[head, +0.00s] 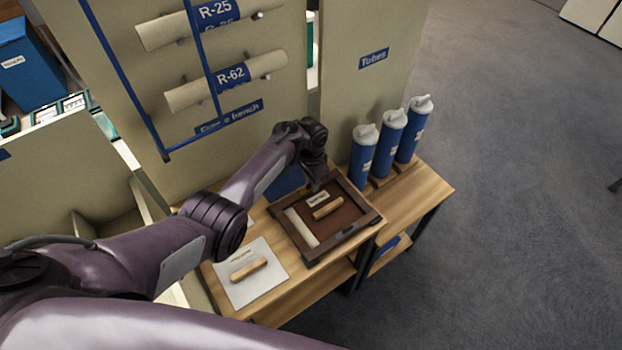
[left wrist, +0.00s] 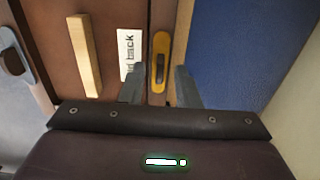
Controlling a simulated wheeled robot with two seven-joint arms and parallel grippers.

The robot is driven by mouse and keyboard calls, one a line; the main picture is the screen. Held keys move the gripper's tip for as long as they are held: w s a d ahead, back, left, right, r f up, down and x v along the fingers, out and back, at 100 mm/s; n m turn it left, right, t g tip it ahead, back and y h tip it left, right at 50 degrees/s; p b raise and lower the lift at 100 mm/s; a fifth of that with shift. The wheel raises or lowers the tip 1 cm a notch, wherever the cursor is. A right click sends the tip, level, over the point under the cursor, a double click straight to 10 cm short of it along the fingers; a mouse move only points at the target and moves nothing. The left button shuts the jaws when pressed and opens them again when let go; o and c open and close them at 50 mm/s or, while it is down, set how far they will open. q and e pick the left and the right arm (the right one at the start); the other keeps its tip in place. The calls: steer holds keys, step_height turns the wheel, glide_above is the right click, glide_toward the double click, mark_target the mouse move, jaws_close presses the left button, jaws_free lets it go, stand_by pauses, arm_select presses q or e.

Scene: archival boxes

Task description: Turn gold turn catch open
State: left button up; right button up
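The gold turn catch (left wrist: 161,48) shows in the left wrist view as an upright yellow plate with a dark turn piece, lying lengthwise up the picture. It sits on the edge of a brown wooden tray-like frame (head: 357,238). My left gripper (left wrist: 160,80) is open, its two grey fingers on either side of the catch's near end. I cannot tell whether they touch it. In the head view my left gripper (head: 317,184) is over the frame's far edge and the catch is hidden. My right gripper is not in view.
A light wooden bar (left wrist: 85,55) and a white label (left wrist: 129,55) lie left of the catch. A grey-blue plate with a dark knob (left wrist: 14,52) is further left. A blue surface (left wrist: 237,55) is at right. Blue tubes (head: 363,156) stand on the bench (head: 425,190).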

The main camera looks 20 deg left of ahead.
arm_select(q)
step_height(320, 180, up, 8)
steer(key=shift+f, duration=0.1)
stand_by(0.4)
steer(key=shift+f, duration=0.1)
